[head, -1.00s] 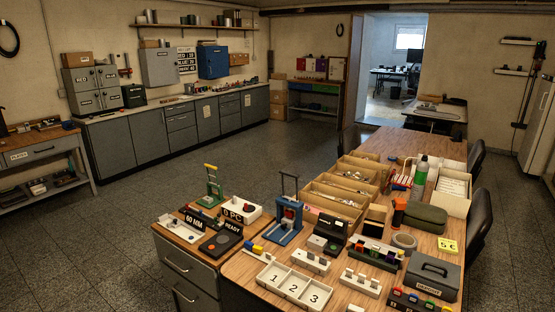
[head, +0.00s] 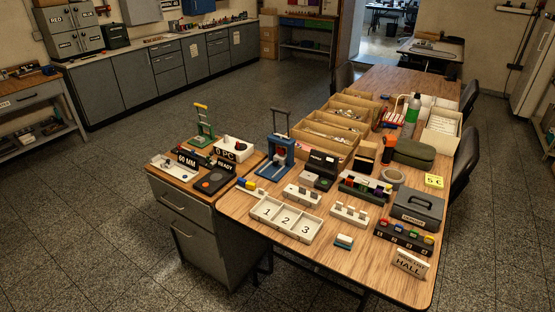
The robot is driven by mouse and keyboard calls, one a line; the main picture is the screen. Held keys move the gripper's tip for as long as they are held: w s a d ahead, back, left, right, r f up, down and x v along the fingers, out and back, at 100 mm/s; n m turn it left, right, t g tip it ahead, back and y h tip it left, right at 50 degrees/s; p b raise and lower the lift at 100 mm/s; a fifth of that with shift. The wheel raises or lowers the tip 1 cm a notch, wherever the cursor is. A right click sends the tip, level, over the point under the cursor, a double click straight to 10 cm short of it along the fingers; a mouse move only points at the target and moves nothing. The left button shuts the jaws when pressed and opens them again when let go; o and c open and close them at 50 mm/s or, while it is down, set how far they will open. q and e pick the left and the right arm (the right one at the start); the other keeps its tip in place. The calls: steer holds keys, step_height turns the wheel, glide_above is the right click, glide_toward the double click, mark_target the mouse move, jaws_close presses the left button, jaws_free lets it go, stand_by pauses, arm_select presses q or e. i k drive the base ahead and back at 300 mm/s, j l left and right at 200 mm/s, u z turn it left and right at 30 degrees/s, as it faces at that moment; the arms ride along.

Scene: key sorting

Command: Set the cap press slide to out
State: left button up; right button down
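Two small lever presses stand in the head view, and I cannot tell from any label which is the cap press. A blue press (head: 277,158) with a dark upright handle frame stands at the table's left edge, with a reddish part inside it. A green press (head: 203,128) with a yellow-topped handle stands at the back of the grey cabinet's wooden top. The slide of either press is too small to make out, so its position cannot be told. Neither of my grippers is in view.
A white tray marked 1, 2, 3 (head: 287,219) lies in front of the blue press. "60 MM" (head: 187,158) and "READY" signs stand near the green press. Cardboard boxes (head: 318,145) and a grey cash box (head: 418,212) crowd the table (head: 330,268). Floor is free at left.

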mark_target(278, 160)
steer(key=i+j+z, duration=0.2)
steer(key=j+z, duration=0.15)
steer(key=j, duration=0.15)
steer(key=i+j+z, duration=0.1)
steer(key=j+z, duration=0.3)
steer(key=j, duration=0.15)
steer(key=j+z, duration=0.35)
steer(key=j, duration=0.25)
